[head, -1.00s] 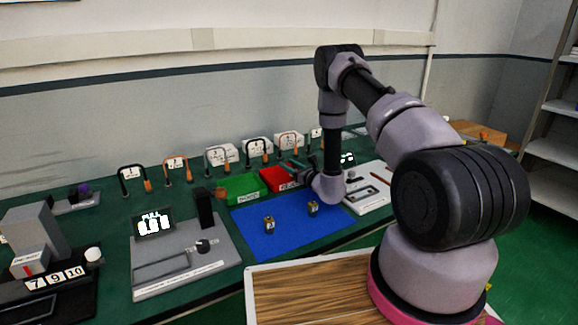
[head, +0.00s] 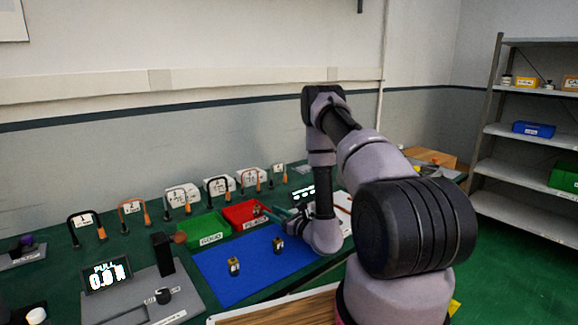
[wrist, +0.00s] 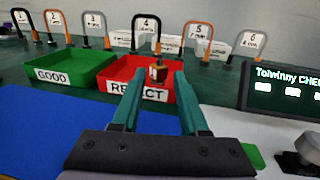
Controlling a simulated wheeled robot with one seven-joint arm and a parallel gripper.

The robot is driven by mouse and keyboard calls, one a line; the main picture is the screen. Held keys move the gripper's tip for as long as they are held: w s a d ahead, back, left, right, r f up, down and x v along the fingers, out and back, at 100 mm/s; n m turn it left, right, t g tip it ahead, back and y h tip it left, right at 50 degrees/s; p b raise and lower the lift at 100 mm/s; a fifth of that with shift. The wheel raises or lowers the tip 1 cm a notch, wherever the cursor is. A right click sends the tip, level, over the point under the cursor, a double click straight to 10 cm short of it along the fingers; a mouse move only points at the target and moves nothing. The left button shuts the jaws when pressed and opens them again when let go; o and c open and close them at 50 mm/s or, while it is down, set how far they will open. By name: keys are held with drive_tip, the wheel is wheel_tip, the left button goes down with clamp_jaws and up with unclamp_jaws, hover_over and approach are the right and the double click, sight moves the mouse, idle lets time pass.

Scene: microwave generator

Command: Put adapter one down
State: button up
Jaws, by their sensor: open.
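A small brass-and-dark adapter (wrist: 158,73) shows just beyond my fingertips in the wrist view, over the red REJECT tray (wrist: 150,91). In the head view it is a small shape (head: 257,210) at the red tray (head: 240,213). I cannot tell whether it touches the tray or a finger. My gripper (wrist: 153,77) is open, its green fingers apart and pointing at the red tray. Two similar adapters stand upright on the blue mat, one nearer (head: 233,266) and one farther (head: 278,245). No number is readable on any adapter.
A green GOOD tray (wrist: 68,68) stands left of the red one. Numbered hooked stands (head: 134,215) line the back. A pull gauge (head: 106,275) is on the left, a check display (wrist: 290,92) on the right. The blue mat (head: 225,285) has free room.

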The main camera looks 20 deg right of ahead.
drive_tip(key=s+a+r+n+g+y, duration=0.1)
drive_tip(key=a+r+n+g+y, duration=0.3)
drive_tip(key=r, duration=0.5)
drive_tip(key=s+a+r+n+g+y, duration=0.1)
drive_tip(key=a+r+n+y, duration=0.35)
drive_tip(key=r, duration=0.35)
drive_tip(key=s+a+r+n+g, duration=0.6)
drive_tip(key=s+r+n+g, duration=0.35)
drive_tip(key=s+r, duration=0.2)
drive_tip(key=s+d+r+n+g+h, duration=0.1)
drive_tip(key=s+d+r+n+h, duration=0.1)
drive_tip(key=s+r+n+h, duration=0.3)
drive_tip(key=s+d+r+n+h, duration=0.1)
drive_tip(key=s+d+h, duration=0.2)
drive_tip(key=s, duration=0.4)
drive_tip(key=s+d+r+n+t+h, duration=0.2)
drive_tip(key=s+d+r+t+h, duration=0.2)
drive_tip(key=d+r+t+h, duration=0.3)
drive_tip(key=d, duration=0.2)
drive_tip(key=shift+d, duration=0.35)
